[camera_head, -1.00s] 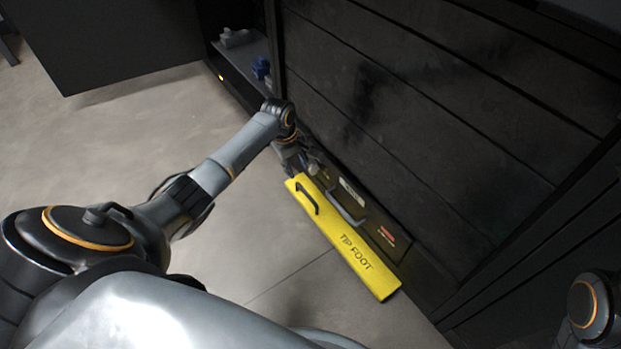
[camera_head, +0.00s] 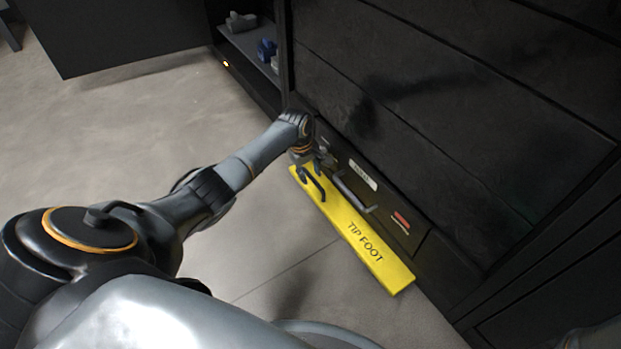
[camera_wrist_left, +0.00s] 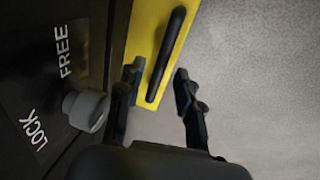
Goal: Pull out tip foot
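The yellow tip foot (camera_head: 372,249), marked "TIP FOOT", lies low along the base of the dark cabinet. Its black handle (camera_head: 314,186) is near its far left end. In the left wrist view the handle (camera_wrist_left: 168,52) stands out from the yellow face (camera_wrist_left: 150,28). My left gripper (camera_wrist_left: 158,82) is open, with its fingers on either side of the handle's near end and nothing gripped. My right gripper is not seen.
A grey knob (camera_wrist_left: 86,108) between the words "LOCK" and "FREE" sits left of my left gripper. Bare floor (camera_head: 215,125) is open in front.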

